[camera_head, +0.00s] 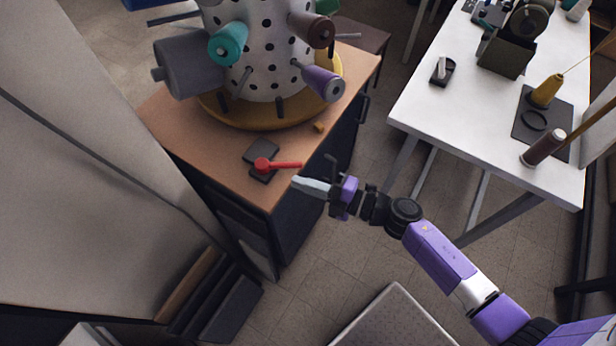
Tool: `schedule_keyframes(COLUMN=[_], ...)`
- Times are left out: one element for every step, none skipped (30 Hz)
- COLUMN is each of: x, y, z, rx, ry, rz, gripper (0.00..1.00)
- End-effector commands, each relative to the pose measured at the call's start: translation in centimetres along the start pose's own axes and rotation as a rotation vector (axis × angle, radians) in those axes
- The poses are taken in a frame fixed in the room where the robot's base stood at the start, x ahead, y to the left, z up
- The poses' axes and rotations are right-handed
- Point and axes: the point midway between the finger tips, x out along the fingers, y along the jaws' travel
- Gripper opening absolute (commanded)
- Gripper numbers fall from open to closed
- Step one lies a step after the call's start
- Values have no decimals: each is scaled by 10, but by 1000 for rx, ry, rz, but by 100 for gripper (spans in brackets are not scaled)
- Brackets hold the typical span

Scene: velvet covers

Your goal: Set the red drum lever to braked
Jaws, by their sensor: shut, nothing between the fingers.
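The red lever (284,164) is mounted on a dark base plate (262,151) near the front of the wooden cabinet top. It has a round red hub at its left end, and its arm points to the right. My gripper (298,183) is shut and empty, with its pale fingertips just below and right of the lever's free end. I cannot tell whether the fingertips touch the lever. No braked marking on the base can be read. Behind the lever stands a white, dark-spotted drum (268,75) on a round yellow base (236,116), with coloured spools sticking out.
A small orange-brown block (319,127) lies on the wooden top (190,140) right of the drum base. A grey panel (90,150) stands close at the left. A white table (440,110) with spools and small devices is at the right. Open floor lies between the cabinet and table.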

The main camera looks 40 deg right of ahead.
Motion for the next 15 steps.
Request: schedule_keyframes(x=[-12, -17, -23, -28, -33, -40, -45, -51, -58, -63, -68, -74, -78, -82, -86], y=[-2, -2, -2, -2, -2, -2, -2, -2, -1, -1, 0, 0, 1, 1, 2], z=[5, 6, 7, 8, 9, 10, 11, 12, 13, 14, 16, 16, 17, 18, 18], rx=[-2, -1, -2, -2, -2, -2, -1, -1, -2, -2, -2, -1, -2, -2, -1], ry=[-4, -4, -4, -3, -3, -2, -1, -1, -1, -1, -1, 0, 1, 1, 1], rz=[-2, -2, -3, -3, -4, -4, -4, -5, -5, -5, -5, -5, -5, -6, -5], gripper=[0, 0, 0, 0, 0, 0, 0, 0, 0, 0, 0, 0, 0, 0, 0])
